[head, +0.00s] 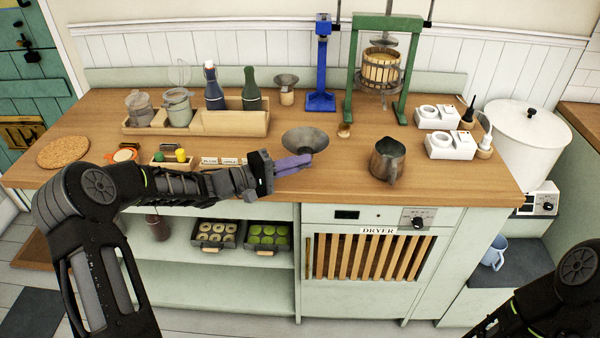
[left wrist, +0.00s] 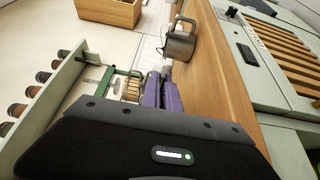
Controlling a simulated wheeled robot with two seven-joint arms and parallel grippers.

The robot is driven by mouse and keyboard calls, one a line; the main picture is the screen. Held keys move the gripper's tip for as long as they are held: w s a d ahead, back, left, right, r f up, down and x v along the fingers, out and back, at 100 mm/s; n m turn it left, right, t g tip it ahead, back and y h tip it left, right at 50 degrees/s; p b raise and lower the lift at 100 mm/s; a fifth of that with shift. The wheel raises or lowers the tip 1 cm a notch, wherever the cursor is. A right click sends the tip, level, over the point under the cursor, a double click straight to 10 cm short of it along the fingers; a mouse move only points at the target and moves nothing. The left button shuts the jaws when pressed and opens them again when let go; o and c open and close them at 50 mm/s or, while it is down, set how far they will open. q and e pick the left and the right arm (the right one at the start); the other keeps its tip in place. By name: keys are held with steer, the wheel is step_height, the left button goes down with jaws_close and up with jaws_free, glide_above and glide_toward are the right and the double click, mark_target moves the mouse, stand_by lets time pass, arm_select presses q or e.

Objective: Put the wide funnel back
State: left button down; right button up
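The wide funnel (head: 305,139) is a dark grey cone with its broad mouth facing up, over the middle of the counter near the front. My left gripper (head: 312,160) reaches in from the left with purple fingers just in front of the funnel's near rim. The fingers (left wrist: 162,90) lie close together in the left wrist view, and nothing shows between them. I cannot tell whether they touch the funnel, whose lower part is hidden. The funnel does not show in the left wrist view. My right arm is at the lower right, its gripper out of view.
A metal jug (head: 388,160) stands right of the funnel. A smaller funnel (head: 286,82) sits on a wooden holder behind. A wooden bottle rack (head: 235,124) is at the back left. A green press (head: 402,75) and white scales (head: 450,146) stand to the right.

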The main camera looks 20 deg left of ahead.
arm_select(q)
step_height(320, 180, down, 3)
steer(key=shift+r, duration=0.1)
steer(key=shift+f, duration=0.4)
steer(key=shift+f, duration=0.1)
steer(key=c, duration=1.6)
jaws_free()
steer(key=shift+p, duration=0.3)
steer(key=shift+s+a, duration=0.2)
steer(key=shift+a, duration=0.05)
steer(key=b+v, duration=0.2)
steer(key=v, duration=0.9)
steer(key=shift+s+a, duration=0.1)
steer(key=shift+s, duration=0.05)
